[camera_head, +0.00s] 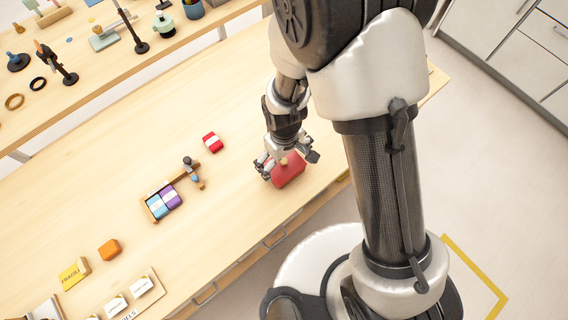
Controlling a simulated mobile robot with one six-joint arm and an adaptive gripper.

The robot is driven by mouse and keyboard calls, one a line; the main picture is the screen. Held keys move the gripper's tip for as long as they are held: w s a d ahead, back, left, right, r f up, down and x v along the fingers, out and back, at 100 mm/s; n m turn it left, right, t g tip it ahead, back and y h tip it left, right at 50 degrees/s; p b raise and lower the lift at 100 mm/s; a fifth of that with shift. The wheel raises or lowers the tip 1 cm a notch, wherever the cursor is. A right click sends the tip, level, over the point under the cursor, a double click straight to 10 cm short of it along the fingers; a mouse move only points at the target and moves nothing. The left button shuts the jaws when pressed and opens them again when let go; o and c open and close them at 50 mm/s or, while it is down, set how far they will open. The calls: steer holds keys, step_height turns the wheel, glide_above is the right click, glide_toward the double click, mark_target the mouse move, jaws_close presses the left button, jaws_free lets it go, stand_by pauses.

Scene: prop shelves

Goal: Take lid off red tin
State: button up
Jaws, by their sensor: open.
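The red tin (290,174) stands on the wooden table near its front edge, beside my arm's column. A small tan knob (283,161) shows on top of it, so the lid appears to be on the tin. My gripper (284,163) is open and is right above the tin, with its fingers spread around the knob area. The fingers hide part of the tin's top and left side. I cannot tell whether they touch the lid.
A small red and white box (212,142) lies left of the tin. A wooden tray (149,208) holds blue and purple boxes. A back shelf (62,107) holds many props.

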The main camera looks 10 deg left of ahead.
steer(key=shift+r, duration=0.1)
steer(key=shift+s+d, duration=0.1)
jaws_close()
stand_by(1.2)
